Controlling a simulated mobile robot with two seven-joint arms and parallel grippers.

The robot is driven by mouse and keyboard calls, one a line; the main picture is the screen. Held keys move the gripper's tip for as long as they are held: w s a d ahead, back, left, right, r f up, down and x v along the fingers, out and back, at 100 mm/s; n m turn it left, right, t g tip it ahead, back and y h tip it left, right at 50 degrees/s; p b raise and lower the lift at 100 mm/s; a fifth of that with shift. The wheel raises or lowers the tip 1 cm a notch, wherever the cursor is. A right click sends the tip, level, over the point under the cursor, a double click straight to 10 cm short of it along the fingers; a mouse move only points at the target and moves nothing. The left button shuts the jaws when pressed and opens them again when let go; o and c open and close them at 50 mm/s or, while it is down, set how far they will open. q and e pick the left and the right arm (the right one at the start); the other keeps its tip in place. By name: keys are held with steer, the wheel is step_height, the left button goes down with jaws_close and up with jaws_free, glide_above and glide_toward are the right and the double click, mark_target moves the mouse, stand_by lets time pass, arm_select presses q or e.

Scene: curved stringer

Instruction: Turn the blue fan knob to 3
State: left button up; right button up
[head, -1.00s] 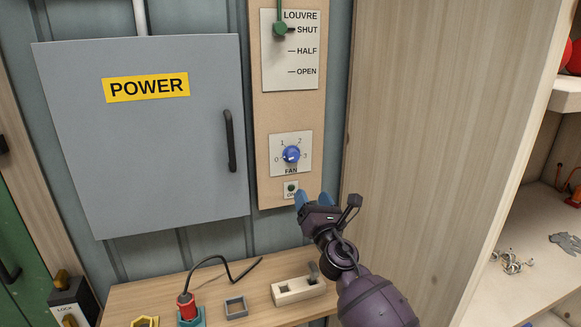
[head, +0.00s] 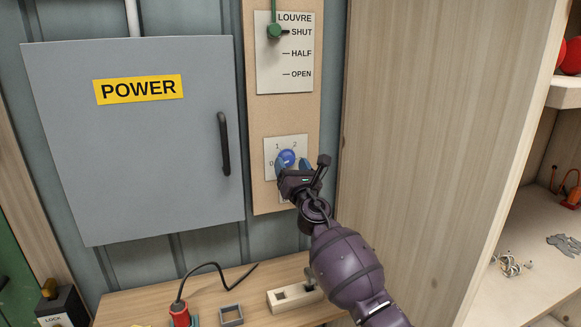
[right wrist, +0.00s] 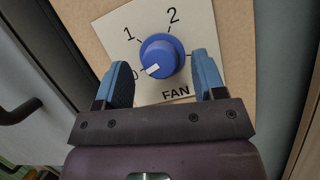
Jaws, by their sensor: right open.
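The blue fan knob (head: 287,158) sits on a white plate (head: 271,146) on the wooden wall board. In the right wrist view the knob (right wrist: 161,57) has a white mark pointing close to the 0; 1, 2 and the word FAN show, and the 3 is hidden behind a finger. My right gripper (head: 293,165) is open, its blue fingers on either side of the knob. In the right wrist view the gripper (right wrist: 163,80) shows a gap between each finger and the knob. My left gripper is not in view.
A grey POWER cabinet (head: 140,190) with a black handle is left of the board. A louvre lever (head: 275,32) at SHUT is above the knob. A wooden panel (head: 430,130) stands close on the right. A bench with a red plug (head: 179,315) lies below.

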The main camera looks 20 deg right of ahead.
steer(key=shift+w+r, duration=0.15)
steer(key=shift+w, duration=0.2)
steer(key=c, duration=0.9)
